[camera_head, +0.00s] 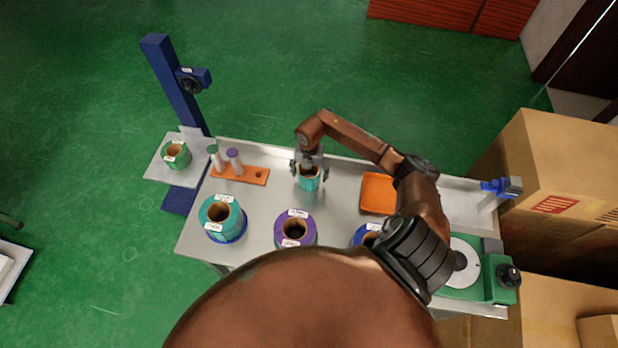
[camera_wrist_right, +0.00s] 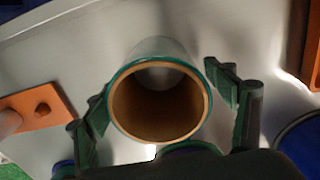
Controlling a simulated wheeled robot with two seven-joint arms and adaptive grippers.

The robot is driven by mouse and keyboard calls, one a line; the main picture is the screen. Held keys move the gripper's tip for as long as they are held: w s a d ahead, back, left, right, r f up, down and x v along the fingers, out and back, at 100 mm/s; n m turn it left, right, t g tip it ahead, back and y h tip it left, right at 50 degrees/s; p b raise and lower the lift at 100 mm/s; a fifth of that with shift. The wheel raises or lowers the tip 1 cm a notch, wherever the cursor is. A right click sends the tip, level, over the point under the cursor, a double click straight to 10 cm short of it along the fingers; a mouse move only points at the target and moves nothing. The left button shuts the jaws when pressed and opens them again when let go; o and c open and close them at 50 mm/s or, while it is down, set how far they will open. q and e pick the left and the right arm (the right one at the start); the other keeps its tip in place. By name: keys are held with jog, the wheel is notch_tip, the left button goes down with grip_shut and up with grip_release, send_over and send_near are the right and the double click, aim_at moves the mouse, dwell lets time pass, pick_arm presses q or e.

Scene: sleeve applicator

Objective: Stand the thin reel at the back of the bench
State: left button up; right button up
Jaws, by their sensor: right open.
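The thin reel (camera_head: 309,185), a narrow teal roll with a brown core, stands upright near the back of the grey bench (camera_head: 340,225). In the right wrist view the reel (camera_wrist_right: 158,52) shows its open core from above. My right gripper (camera_head: 309,172) is over the reel, its fingers open on either side of it. The fingers also show in the right wrist view (camera_wrist_right: 158,85), very close to the reel's rim; I cannot tell whether they touch it. My left gripper is not in view.
Wider teal (camera_head: 221,217), purple (camera_head: 296,230) and blue (camera_head: 367,235) reels stand in front. A green reel (camera_head: 176,154) sits on the scale at left.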

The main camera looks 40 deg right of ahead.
notch_tip(320, 180, up, 10)
jog(key=shift+b, duration=0.4)
